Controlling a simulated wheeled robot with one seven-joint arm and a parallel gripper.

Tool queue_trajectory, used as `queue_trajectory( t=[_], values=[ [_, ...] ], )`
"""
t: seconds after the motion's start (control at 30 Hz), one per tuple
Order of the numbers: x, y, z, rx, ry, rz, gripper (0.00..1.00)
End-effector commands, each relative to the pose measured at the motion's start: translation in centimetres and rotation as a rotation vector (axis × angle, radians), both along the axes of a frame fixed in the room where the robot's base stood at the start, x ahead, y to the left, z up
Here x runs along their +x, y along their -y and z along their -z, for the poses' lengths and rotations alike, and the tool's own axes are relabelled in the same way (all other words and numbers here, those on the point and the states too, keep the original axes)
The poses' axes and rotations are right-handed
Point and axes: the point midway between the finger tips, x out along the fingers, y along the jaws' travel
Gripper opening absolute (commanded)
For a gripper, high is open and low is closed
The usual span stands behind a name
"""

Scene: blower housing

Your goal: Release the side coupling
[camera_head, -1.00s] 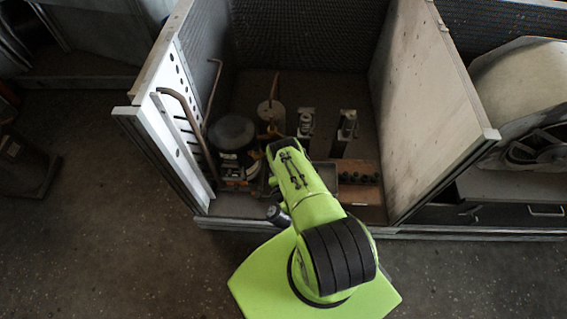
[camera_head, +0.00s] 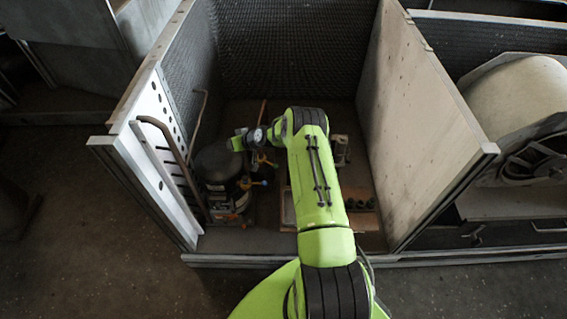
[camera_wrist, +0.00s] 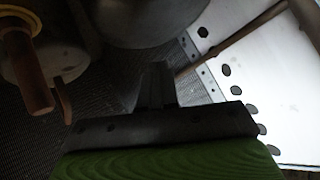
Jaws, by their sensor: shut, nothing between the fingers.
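A black cylindrical blower housing (camera_head: 216,165) stands at the left inside the bay. Small orange and yellow fittings (camera_head: 262,160) sit at its right side; I cannot tell which one is the side coupling. In the wrist view a copper-coloured stub (camera_wrist: 32,75) with a yellow ring sticks out of a grey round body (camera_wrist: 55,60) at the upper left. A dark rounded body (camera_wrist: 150,15) is at the top. My gripper (camera_wrist: 157,75) is shut and empty, apart from the stub and to its right. In the head view its fingers are too small to make out.
A perforated pale panel (camera_head: 152,140) with a bent pipe (camera_head: 165,132) bounds the left; the pipe (camera_wrist: 240,35) crosses close by in the wrist view. A tall panel (camera_head: 420,130) bounds the right. A brown block with dark knobs (camera_head: 360,198) lies on the bay floor.

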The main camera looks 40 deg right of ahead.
Motion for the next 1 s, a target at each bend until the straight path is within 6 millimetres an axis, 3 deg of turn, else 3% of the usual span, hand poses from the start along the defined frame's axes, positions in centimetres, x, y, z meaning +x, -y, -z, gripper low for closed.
queue_trajectory(
  t=[0.03, 0.23, 0.4, 0.5, 0.67, 1.0],
  values=[
    [-0.1, 2.1, -0.2, -0.050, -0.040, -0.052, 0.00],
    [-4.2, 9.1, -2.6, -0.158, -0.259, -0.268, 0.00],
    [-10.5, 16.5, 0.0, -0.083, -0.353, -0.368, 0.00],
    [-13.2, 18.5, 0.2, -0.040, -0.366, -0.406, 0.00],
    [-13.9, 18.5, 0.6, -0.022, -0.371, -0.426, 0.00],
    [-11.9, 15.1, 6.4, -0.024, -0.372, -0.426, 0.00]
  ],
)
